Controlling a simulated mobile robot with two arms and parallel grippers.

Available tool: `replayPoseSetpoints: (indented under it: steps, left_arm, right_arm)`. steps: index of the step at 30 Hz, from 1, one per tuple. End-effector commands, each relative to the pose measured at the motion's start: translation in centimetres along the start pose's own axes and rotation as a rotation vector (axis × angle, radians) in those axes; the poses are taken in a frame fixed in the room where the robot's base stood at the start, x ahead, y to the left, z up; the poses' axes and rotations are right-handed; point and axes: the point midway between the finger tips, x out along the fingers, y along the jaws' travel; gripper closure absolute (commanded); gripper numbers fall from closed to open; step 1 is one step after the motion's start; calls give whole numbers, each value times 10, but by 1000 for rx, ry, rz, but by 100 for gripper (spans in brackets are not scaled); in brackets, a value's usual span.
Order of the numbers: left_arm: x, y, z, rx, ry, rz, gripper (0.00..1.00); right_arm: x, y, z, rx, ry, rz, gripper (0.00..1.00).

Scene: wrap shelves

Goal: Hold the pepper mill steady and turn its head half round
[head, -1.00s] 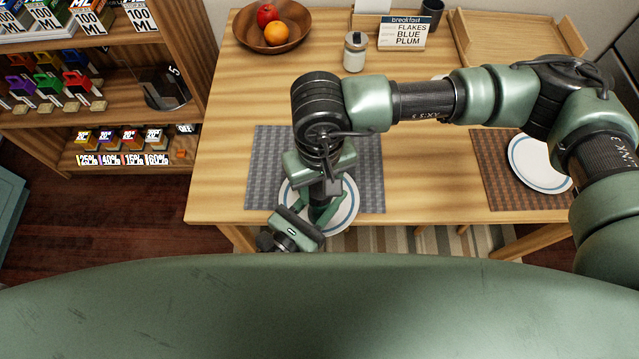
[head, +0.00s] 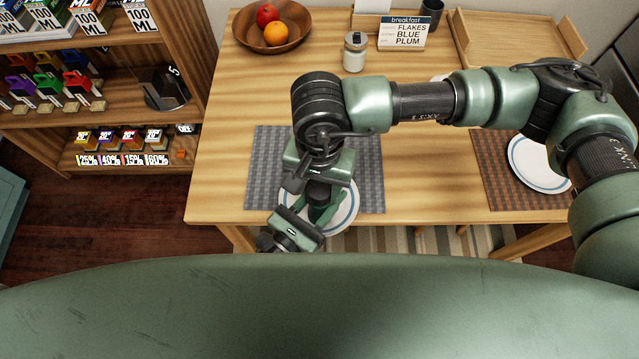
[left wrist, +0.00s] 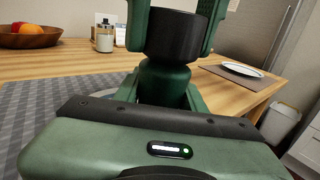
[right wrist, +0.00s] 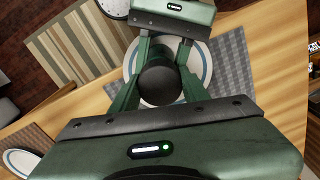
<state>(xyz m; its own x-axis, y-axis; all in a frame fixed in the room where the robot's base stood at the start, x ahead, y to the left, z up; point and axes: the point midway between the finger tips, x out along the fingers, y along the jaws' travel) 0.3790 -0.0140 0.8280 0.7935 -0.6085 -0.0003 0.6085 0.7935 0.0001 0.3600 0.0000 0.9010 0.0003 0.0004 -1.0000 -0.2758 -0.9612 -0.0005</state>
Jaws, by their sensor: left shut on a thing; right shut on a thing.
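The pepper mill has a dark green body (left wrist: 162,85) and a black head (left wrist: 172,35). It stands upright over a white blue-rimmed plate (head: 346,214) on the grey placemat (head: 370,180). My left gripper (left wrist: 163,98) is shut on the green body from the near side, low down. My right gripper (head: 319,190) comes from above and is shut on the black head, which also shows between its fingers in the right wrist view (right wrist: 160,80). My right arm and gripper partly cover the mill in the head view.
A fruit bowl (head: 295,40), a jar (head: 355,52), a breakfast sign (head: 404,33) and a wooden tray (head: 510,40) stand at the back of the table. Another plate (head: 538,163) lies at right. A stocked shelf unit (head: 110,110) stands left. The table's middle is bare.

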Motion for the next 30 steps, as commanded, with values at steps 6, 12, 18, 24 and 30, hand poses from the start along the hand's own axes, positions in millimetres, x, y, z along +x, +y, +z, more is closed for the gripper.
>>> replayPoseSetpoints:
  steps: [6, 12, 18, 24, 30]
  left_arm:
    - [0, 0, 0, 0, 1, 0, 100]
    - [0, 0, 0, 0, 1, 0, 100]
    - [0, 0, 0, 0, 1, 0, 100]
    - [0, 0, 0, 0, 1, 0, 100]
    - [0, 0, 0, -1, 2, -1, 100]
  right_arm:
    - [-1, -1, 1, 206, -3, -3, 95]
    - [-1, -1, 1, 395, -3, -3, 95]
    - [0, -1, 1, 584, -4, -2, 95]
    - [-1, -1, 1, 774, -4, -4, 95]
    - [-1, -1, 1, 964, -4, -4, 95]
